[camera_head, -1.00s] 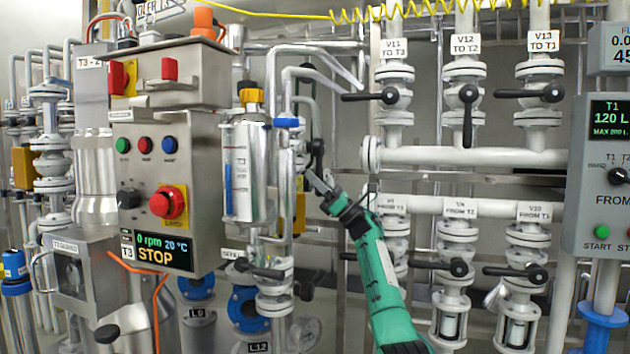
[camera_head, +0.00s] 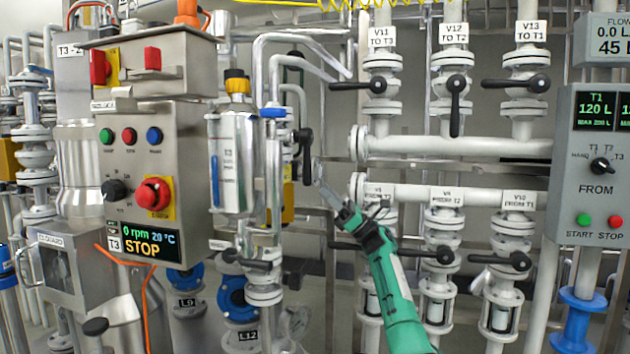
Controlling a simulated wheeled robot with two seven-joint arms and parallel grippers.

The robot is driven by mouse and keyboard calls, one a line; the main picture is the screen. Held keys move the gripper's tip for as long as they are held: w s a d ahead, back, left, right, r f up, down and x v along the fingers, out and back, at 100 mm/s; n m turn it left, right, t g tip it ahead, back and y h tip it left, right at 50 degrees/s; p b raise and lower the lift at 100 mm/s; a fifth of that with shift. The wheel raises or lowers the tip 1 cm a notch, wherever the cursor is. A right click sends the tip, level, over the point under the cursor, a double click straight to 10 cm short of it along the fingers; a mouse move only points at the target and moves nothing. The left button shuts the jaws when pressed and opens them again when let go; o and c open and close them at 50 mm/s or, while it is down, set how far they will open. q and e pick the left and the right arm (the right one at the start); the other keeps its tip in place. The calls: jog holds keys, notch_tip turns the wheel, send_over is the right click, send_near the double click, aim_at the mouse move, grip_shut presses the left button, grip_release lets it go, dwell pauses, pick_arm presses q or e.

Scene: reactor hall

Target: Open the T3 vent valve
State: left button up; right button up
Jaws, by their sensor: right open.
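A valve with a black lever handle (camera_head: 305,155) sits on the pipe just right of the steel T3 vessel (camera_head: 236,165). Its handle hangs down, close to vertical. I cannot read a vent label on it. A smaller blue lever (camera_head: 273,112) sits on the pipe to its upper left. My right gripper (camera_head: 320,175), on a green arm from below, is just right of the black handle. Its jaws are open and empty, and it appears apart from the handle. My left gripper is out of view.
The T3 control box (camera_head: 150,170) stands left and reads STOP. V11 (camera_head: 376,86) and the white manifold pipes (camera_head: 450,150) run to the right. A lower black lever (camera_head: 248,262) juts out under the vessel. The FROM panel (camera_head: 597,165) is far right.

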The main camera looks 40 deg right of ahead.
jog(key=v, duration=0.4)
dwell(0.5)
